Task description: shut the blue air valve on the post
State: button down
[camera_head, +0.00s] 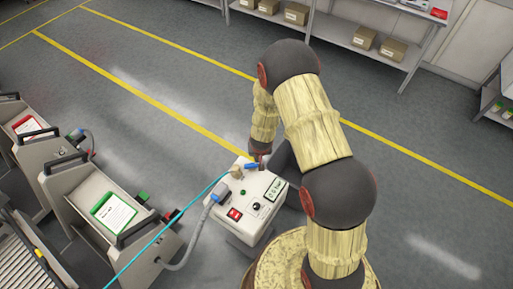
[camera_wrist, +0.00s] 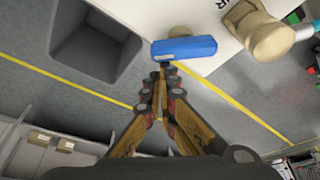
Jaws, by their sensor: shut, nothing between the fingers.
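The blue valve handle (camera_head: 251,166) sits on top of the white post box, beside a beige fitting (camera_head: 237,172) with a cyan hose. In the wrist view the blue handle (camera_wrist: 184,48) lies crosswise just beyond my fingertips, with the beige fitting (camera_wrist: 258,35) to its right. My gripper (camera_wrist: 162,68) is shut and empty, its tips at or very near the handle's lower edge; I cannot tell whether they touch. In the head view my gripper (camera_head: 258,157) is small and partly hidden by my arm, close to the handle.
The white post box (camera_head: 226,226) carries a red switch, a black knob and a green display. A dark grey bin (camera_wrist: 97,45) is beside the box. Shelves stand behind.

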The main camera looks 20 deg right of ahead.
jog(key=m+p, duration=0.2)
jog(key=p, duration=0.1)
jog(key=s+m+h+p, duration=0.1)
jog(key=m+p, duration=0.1)
jog(key=p, duration=0.2)
jog(key=s+m+g+p, duration=0.1)
jog(key=m+p, duration=0.2)
jog(key=shift+s+d+h, duration=0.25)
jog(key=shift+h, duration=0.15)
jog(key=shift+s+p, duration=0.25)
jog(key=shift+p, duration=0.25)
jog(key=shift+a+r, duration=0.15)
jog(key=shift+r, duration=0.25)
jog(key=v, duration=1.1)
